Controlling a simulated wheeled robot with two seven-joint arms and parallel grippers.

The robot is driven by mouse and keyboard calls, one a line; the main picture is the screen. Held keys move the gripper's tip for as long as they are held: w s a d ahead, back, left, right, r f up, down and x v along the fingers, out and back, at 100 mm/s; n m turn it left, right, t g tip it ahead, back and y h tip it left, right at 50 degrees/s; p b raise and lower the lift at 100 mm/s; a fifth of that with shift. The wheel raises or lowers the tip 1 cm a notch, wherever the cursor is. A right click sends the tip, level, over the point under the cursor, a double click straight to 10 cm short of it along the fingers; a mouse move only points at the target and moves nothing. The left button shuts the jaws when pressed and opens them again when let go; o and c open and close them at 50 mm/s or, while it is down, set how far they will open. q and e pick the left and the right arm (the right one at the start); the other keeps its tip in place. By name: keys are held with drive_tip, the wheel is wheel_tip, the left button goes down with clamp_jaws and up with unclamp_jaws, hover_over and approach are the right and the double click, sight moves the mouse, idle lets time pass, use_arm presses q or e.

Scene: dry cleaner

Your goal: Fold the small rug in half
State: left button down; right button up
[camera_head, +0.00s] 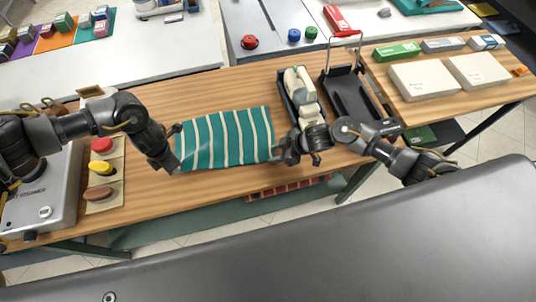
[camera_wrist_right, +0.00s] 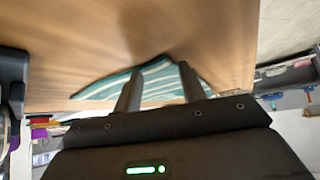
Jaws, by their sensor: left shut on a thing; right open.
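The small rug (camera_head: 226,138), teal with cream stripes, lies spread on the wooden table in the head view. My left gripper (camera_head: 174,160) is at the rug's left edge, shut on it near the front left corner. My right gripper (camera_head: 291,157) is open beside the rug's front right corner. In the right wrist view the rug (camera_wrist_right: 105,87) shows beyond and between the two fingers of my right gripper (camera_wrist_right: 158,82). I cannot tell whether the right fingers touch the rug.
On the wooden table (camera_head: 190,197), a black tray with pale items (camera_head: 300,90) and a black stand (camera_head: 352,98) stand right of the rug. Coloured round pieces (camera_head: 101,167) lie on pads at left, beside a grey steamer box (camera_head: 45,200). White boxes (camera_head: 424,79) sit far right.

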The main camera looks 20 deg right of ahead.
drive_tip(key=shift+c, duration=0.2)
drive_tip(key=shift+f, duration=0.1)
clamp_jaws()
idle(0.4)
drive_tip(key=shift+r, duration=2.55)
